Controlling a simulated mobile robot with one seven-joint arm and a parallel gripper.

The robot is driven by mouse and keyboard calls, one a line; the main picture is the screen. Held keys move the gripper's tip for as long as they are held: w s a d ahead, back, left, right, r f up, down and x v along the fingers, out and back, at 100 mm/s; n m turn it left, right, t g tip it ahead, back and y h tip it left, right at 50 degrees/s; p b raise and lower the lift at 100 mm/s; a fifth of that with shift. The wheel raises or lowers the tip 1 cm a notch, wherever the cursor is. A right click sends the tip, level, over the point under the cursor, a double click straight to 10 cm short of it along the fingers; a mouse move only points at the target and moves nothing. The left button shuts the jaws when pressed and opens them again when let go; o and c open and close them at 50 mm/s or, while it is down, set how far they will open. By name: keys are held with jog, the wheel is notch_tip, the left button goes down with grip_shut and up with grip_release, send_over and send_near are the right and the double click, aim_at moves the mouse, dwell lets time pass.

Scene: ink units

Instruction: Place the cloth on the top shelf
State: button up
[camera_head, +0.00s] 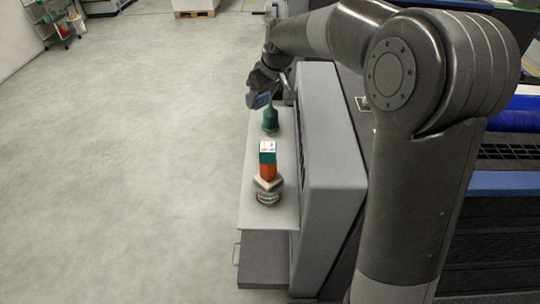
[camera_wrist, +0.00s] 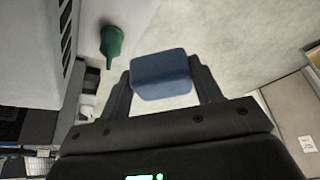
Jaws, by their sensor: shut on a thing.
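A blue block-like cloth (camera_wrist: 161,75) sits between the two fingers of my gripper (camera_wrist: 162,84) in the wrist view. My gripper (camera_head: 263,87) is shut on it and holds it up; the cloth (camera_head: 261,100) is small and partly hidden by the fingers in the head view. In that view, the gripper is above the far end of a light grey ledge (camera_head: 262,222) along the machine's side. I cannot tell whether this ledge is the top shelf. A trolley with shelves (camera_head: 50,20) stands at the far upper left.
A green bottle (camera_head: 270,120) stands at the ledge's far end, close to the gripper; it also shows in the wrist view (camera_wrist: 111,42). An orange, green and white container (camera_head: 268,160) and a jar (camera_head: 268,194) are nearer. A grey panel (camera_head: 325,150) borders the ledge. Open floor lies left.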

notch_tip(320, 180, down, 26)
jog(key=shift+r, duration=0.15)
dwell(0.3)
jog(key=o, duration=0.9)
jog(key=shift+o, duration=0.2)
jog(key=v, duration=0.5)
jog(key=shift+r, duration=0.15)
notch_tip(320, 180, up, 7)
